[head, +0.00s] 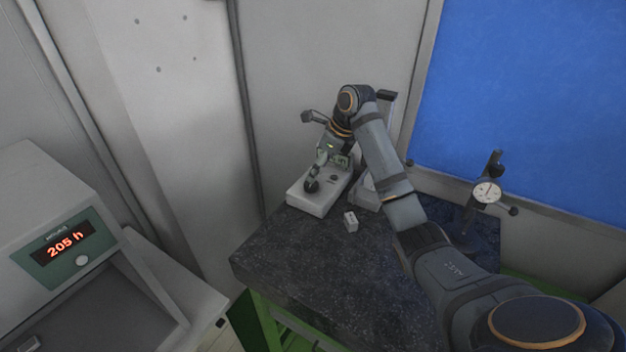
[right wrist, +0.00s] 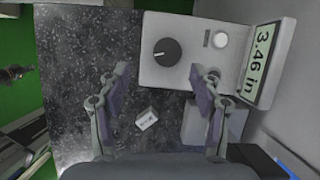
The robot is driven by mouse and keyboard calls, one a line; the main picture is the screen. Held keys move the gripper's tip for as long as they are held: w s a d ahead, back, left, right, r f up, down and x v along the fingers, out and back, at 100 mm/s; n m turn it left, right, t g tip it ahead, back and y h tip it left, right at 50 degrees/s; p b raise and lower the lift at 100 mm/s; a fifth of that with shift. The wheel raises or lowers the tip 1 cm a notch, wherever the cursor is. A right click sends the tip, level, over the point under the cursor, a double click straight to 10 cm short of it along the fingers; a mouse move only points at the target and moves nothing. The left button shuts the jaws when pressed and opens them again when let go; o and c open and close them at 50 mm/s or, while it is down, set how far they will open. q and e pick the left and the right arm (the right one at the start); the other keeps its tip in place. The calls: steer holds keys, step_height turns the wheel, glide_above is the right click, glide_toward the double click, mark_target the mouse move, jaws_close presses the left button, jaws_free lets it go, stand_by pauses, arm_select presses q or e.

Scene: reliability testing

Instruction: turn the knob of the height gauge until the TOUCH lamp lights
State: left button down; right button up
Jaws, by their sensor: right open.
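The height gauge has a pale grey base (head: 312,203) on a dark speckled table. In the right wrist view its base (right wrist: 185,75) carries a black round knob (right wrist: 167,52) with a white mark, a pale round lamp (right wrist: 221,40) that looks unlit, and a display (right wrist: 265,64) reading 3.46 in. The knob (head: 311,186) also shows in the head view. My right gripper (right wrist: 162,72) is open and empty, its fingers apart on either side of the knob's line and short of it in the picture. In the head view my right arm hides part of the gauge. My left gripper is out of view.
A small white block (head: 351,222) lies on the stone table top (head: 300,255) in front of the gauge. A dial indicator on a stand (head: 487,192) is at the table's right. A grey unit with a "205 h" display (head: 65,245) stands at left. The table's front is clear.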

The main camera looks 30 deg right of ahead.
mark_target(314, 184)
steer(key=f, duration=0.1)
steer(key=w+f, duration=0.1)
steer(key=w+f+p, duration=0.1)
steer(key=shift+d+f, duration=0.2)
steer(key=shift+f, duration=0.2)
steer(key=shift+p+x, duration=0.4)
steer(key=shift+x, duration=0.8)
steer(key=shift+f, duration=0.2)
steer(key=shift+s+a, duration=0.1)
steer(key=shift+a, duration=0.1)
steer(key=shift+d+f, duration=0.1)
steer(key=shift+f, duration=0.05)
steer(key=c, duration=0.4)
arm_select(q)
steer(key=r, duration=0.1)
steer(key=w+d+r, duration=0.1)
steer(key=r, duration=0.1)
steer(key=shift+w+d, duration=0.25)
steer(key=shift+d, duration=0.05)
arm_select(e)
steer(key=c, duration=0.7)
